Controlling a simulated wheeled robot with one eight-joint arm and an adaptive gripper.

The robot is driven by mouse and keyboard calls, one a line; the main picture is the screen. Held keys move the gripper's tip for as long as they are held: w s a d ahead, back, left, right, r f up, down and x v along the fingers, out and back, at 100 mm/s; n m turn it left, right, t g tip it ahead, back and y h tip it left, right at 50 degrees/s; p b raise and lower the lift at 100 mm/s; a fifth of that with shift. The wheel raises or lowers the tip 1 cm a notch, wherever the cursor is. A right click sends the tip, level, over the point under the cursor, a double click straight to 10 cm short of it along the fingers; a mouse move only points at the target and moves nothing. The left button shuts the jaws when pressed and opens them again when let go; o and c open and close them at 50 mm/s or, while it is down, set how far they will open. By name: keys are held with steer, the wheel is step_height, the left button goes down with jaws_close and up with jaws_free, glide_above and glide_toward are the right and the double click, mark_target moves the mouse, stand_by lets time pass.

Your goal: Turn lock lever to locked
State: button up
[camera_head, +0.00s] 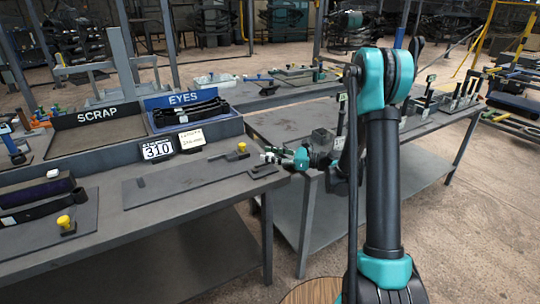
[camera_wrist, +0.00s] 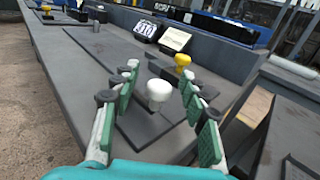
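A white knob (camera_wrist: 159,94) stands on a dark base in the wrist view, between the fingers of my gripper (camera_wrist: 158,76). The fingers are open on either side of it, and I see no contact. A yellow knob (camera_wrist: 183,60) stands just beyond it, and also shows in the head view (camera_head: 242,147). I cannot tell which knob is the lock lever, or whether it is locked. In the head view my gripper (camera_head: 275,158) is small, at the right end of the grey bench (camera_head: 210,212), and the white knob is hard to make out.
A flat plate (camera_head: 165,185) lies on the bench. A 310 sign (camera_head: 157,150), a SCRAP tray (camera_head: 95,138) and a blue EYES bin (camera_head: 160,102) stand behind it. Another yellow knob (camera_head: 65,222) is at the left. A second bench (camera_head: 285,123) stands behind my arm.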

jaws_close()
